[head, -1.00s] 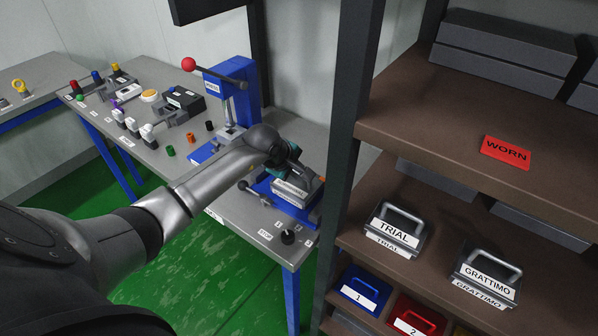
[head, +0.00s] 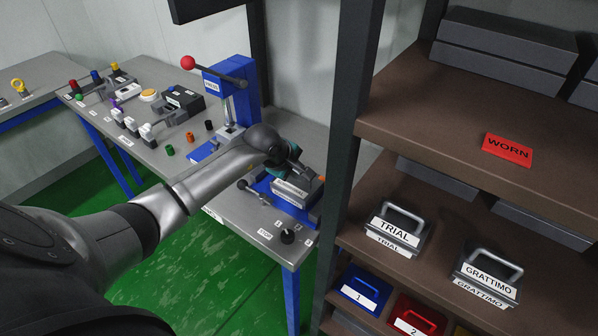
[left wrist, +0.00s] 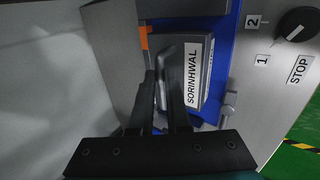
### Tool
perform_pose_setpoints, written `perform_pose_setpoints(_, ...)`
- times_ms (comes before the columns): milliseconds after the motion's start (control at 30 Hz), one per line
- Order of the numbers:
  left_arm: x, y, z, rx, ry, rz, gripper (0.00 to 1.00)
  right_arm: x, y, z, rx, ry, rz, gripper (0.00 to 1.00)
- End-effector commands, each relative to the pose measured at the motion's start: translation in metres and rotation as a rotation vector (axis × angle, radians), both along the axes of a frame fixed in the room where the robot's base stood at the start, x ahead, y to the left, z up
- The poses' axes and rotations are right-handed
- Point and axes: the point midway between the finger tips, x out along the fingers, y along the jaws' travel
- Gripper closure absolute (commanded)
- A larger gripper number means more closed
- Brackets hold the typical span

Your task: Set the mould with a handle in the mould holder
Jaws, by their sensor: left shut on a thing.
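My left gripper (left wrist: 165,97) is shut on the mould's grey handle. In the head view the gripper is mostly hidden behind my wrist. Whether the mould is fully seated cannot be told. My right gripper is not in view.
A black STOP knob (head: 288,236) is at the bench's front corner. A blue press (head: 232,90) with a red-ball lever stands behind my arm. A shelf post (head: 345,150) rises close to the right; moulds labelled TRIAL (head: 394,236) and GRATTIMO (head: 486,279) sit on the shelf.

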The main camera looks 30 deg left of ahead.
Motion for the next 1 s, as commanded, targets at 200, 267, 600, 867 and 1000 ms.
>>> perform_pose_setpoints(200, 0.003, 0.001, 0.0, 0.0, -0.012, 0.0, 1.0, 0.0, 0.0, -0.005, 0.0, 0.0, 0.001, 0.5)
perform_pose_setpoints(267, 0.003, 0.001, -0.001, 0.0, -0.012, 0.0, 1.0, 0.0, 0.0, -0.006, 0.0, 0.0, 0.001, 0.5)
perform_pose_setpoints(600, 0.001, 0.0, -0.003, 0.0, -0.005, 0.0, 0.54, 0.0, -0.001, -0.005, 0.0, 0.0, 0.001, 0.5)
perform_pose_setpoints(867, -0.002, 0.0, -0.009, -0.001, 0.01, 0.0, 0.51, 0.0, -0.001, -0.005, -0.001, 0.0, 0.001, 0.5)
perform_pose_setpoints(1000, -0.004, 0.0, -0.004, 0.0, 0.006, 0.001, 0.51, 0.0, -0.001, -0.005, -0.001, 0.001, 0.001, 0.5)
